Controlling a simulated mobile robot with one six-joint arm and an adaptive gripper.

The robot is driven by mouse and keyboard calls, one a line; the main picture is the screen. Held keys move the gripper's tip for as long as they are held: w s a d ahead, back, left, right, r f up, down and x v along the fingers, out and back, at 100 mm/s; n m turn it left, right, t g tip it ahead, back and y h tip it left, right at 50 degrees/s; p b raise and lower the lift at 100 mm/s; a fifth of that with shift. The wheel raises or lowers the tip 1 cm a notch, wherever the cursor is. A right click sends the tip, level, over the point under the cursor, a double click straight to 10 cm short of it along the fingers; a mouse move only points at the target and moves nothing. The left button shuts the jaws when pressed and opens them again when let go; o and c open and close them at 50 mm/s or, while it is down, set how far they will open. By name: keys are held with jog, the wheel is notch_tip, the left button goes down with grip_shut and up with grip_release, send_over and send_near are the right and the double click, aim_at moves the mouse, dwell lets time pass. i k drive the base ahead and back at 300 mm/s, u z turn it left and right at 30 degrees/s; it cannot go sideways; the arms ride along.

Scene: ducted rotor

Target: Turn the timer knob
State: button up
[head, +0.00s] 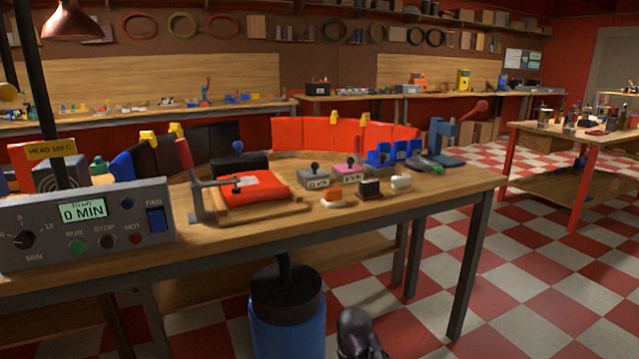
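The timer knob (24,240) is a small black dial at the left end of a grey control box (120,240), at the left front of the wooden bench. Numbers stand around the knob, with "MIN" below it. The box's display (83,210) reads "0 MIN". The knob's exact pointer direction is too small to tell. My gripper's fingers are not visible. A dark rounded shape at the bottom middle looks like part of my arm, well right of the box and apart from it.
The box also has a green button (77,247), a black one, a red one and a blue switch (157,219). A dark lamp post rises behind it. A red pad under a clamp (265,187) lies right of it. A blue bin (288,330) stands below the bench. Checkered floor at right is open.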

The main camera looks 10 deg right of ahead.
aim_at(25, 240)
jog(key=u, duration=1.05)
